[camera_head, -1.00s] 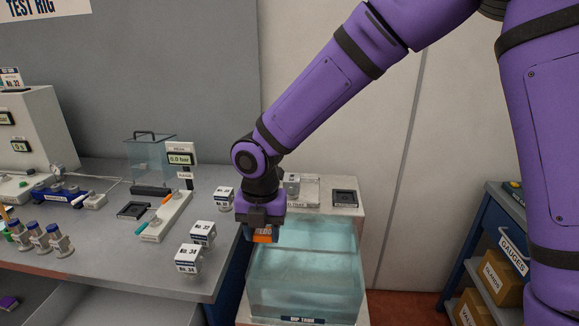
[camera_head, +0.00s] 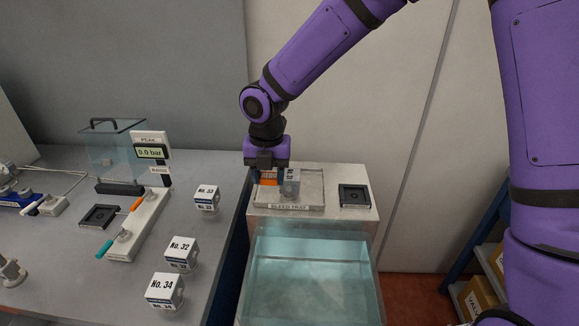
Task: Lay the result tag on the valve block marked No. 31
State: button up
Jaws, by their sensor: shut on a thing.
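My gripper (camera_head: 267,170) points down and is shut on a small orange piece (camera_head: 268,178), which looks like the result tag. The piece is partly hidden by the jaws. A light valve block (camera_head: 291,184) stands in the bleed tray (camera_head: 316,193), just right of the gripper. Its number is too small to read. The gripper is over the left part of the tray; I cannot tell whether the orange piece touches the block. Other blocks stand on the bench: No. 33 (camera_head: 207,198), No. 32 (camera_head: 181,254) and No. 34 (camera_head: 165,291).
An open water tank (camera_head: 310,281) is in front of the bleed tray. A black square fixture (camera_head: 354,196) sits right of the tray. On the bench (camera_head: 60,270) are a gauge showing 0.0 bar (camera_head: 150,151), a lever panel (camera_head: 138,226) and a clear guard box (camera_head: 117,153).

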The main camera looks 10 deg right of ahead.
send_over(290, 175)
jog(key=shift+s+a+f, duration=0.1)
jog(key=shift+s+f, duration=0.15)
jog(key=shift+f, duration=0.2)
jog(key=shift+w+f, duration=0.15)
jog(key=shift+f, duration=1.65)
jog(key=shift+f, duration=0.15)
jog(key=o, duration=0.9)
notch_tip(290, 175, up, 12)
jog(key=shift+r, duration=0.2)
